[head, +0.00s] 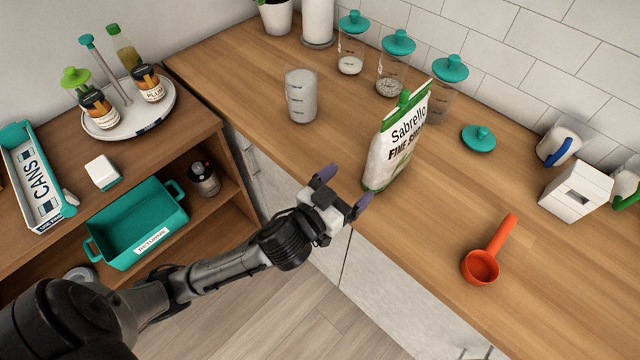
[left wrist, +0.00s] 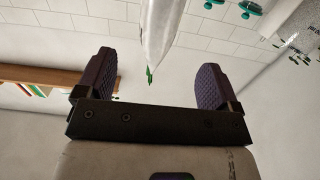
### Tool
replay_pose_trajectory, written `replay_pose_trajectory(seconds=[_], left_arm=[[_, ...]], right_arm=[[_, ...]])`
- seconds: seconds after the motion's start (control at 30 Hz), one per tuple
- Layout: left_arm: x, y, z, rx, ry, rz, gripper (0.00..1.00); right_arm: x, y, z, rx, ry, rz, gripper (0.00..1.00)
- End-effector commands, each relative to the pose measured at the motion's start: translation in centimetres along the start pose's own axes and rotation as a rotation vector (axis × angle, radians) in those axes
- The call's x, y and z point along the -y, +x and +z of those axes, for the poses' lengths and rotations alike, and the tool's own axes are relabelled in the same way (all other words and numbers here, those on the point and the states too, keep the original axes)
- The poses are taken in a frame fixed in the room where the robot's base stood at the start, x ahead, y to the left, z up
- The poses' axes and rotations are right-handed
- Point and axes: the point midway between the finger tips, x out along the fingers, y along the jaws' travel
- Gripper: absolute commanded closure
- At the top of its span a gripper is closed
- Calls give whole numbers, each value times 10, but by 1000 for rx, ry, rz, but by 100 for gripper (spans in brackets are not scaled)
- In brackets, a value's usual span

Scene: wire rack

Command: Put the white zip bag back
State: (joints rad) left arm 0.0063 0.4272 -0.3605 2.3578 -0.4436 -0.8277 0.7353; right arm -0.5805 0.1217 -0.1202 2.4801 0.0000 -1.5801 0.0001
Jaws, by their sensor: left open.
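The white zip bag (head: 397,145), with green trim at its top and the print "Sabrello Fine Su...", stands upright on the wooden counter near its front edge. My left gripper (head: 346,190) is open and empty, just left of the bag's lower part, with its purple fingers apart. In the left wrist view the bag (left wrist: 160,38) shows beyond the gap between the open fingers of my left gripper (left wrist: 160,85), and it is not gripped. My right gripper is not in view.
A clear measuring cup (head: 301,97) stands left of the bag. Several teal-lidded jars (head: 391,72) stand behind it. A loose teal lid (head: 479,139) and an orange scoop (head: 482,265) lie to the right. A shelf unit with a teal bin (head: 140,225) stands at left.

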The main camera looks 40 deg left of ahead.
Motion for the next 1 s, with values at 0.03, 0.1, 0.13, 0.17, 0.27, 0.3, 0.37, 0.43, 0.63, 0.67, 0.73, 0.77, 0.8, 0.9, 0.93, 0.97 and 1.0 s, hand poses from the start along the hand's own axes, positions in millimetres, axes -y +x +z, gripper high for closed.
replay_pose_trajectory(seconds=[0.03, 0.1, 0.13, 0.17, 0.27, 0.3, 0.37, 0.43, 0.63, 0.67, 0.73, 0.77, 0.8, 0.9, 0.93, 0.97, 1.0], left_arm=[[0, -1, 0, 0, 0, 0, 13], [0, -2, 0, 0, 0, 0, 13], [0, -2, 0, 1, 0, -1, 13], [0, -3, 2, 6, 0, -2, 13], [4, -11, 20, 79, 1, -27, 13], [6, -18, 34, 140, 4, -44, 13], [10, -35, 63, 267, 12, -72, 13], [14, -63, 101, 446, 30, -94, 13], [12, -159, 183, 923, 80, -47, 13], [11, -172, 190, 980, 86, -31, 13], [8, -200, 204, 1091, 95, 8, 13], [7, -210, 208, 1130, 99, 24, 13], [5, -220, 212, 1172, 101, 44, 13], [3, -238, 218, 1237, 106, 77, 13], [2, -241, 219, 1248, 107, 82, 13], [2, -242, 219, 1255, 108, 86, 13], [2, -244, 220, 1259, 109, 90, 13]], right_arm=[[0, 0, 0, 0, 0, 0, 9], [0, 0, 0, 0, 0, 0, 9], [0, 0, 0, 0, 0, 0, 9], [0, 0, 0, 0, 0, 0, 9], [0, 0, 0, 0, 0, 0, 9], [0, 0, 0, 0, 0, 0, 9], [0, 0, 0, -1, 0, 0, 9], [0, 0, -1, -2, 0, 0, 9], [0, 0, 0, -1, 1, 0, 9], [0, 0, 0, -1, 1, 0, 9], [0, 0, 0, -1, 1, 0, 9], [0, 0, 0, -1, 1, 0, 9], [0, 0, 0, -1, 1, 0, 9], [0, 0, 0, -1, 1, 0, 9], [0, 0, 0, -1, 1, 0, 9], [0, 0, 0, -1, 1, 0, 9], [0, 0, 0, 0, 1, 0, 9]])
